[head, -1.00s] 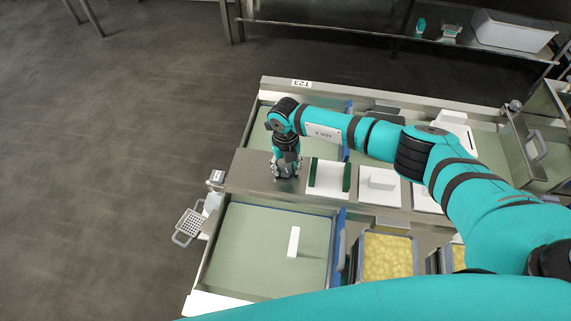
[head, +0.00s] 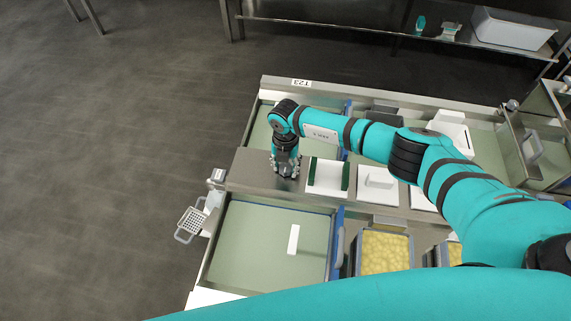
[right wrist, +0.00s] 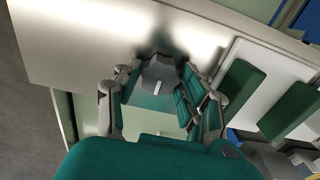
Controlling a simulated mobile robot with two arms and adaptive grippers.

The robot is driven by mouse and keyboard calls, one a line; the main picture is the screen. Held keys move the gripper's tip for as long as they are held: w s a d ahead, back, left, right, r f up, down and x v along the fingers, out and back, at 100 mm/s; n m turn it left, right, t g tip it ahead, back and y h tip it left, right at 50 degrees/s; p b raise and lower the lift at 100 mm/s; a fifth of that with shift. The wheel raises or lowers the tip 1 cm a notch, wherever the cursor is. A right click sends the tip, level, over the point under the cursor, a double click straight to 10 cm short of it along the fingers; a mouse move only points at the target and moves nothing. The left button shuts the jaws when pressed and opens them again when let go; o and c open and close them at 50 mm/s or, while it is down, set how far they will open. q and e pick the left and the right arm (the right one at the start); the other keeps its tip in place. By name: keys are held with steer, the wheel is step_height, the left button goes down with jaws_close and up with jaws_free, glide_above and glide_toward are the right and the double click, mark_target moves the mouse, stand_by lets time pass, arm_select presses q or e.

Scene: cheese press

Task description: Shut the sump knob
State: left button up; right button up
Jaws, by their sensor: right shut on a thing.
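The sump knob (right wrist: 160,74) is a grey, faceted knob with a short white mark, seen in the right wrist view on the steel deck. My right gripper (right wrist: 160,88) is around it from above, shut on it, with fingers on both sides. In the head view my right gripper (head: 286,170) points down at the steel strip between the two pale green basins, and it hides the knob there. My left gripper is not in view.
A white board with green side bars (head: 328,177) lies just right of my gripper. The front basin (head: 262,245) holds a white block (head: 293,239). A perforated scoop (head: 190,222) hangs at the left edge. Tubs of yellow curds (head: 384,252) stand at the front right.

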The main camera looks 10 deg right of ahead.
mark_target(285, 167)
steer(key=o, duration=1.1)
step_height(285, 167, up, 12)
stand_by(0.5)
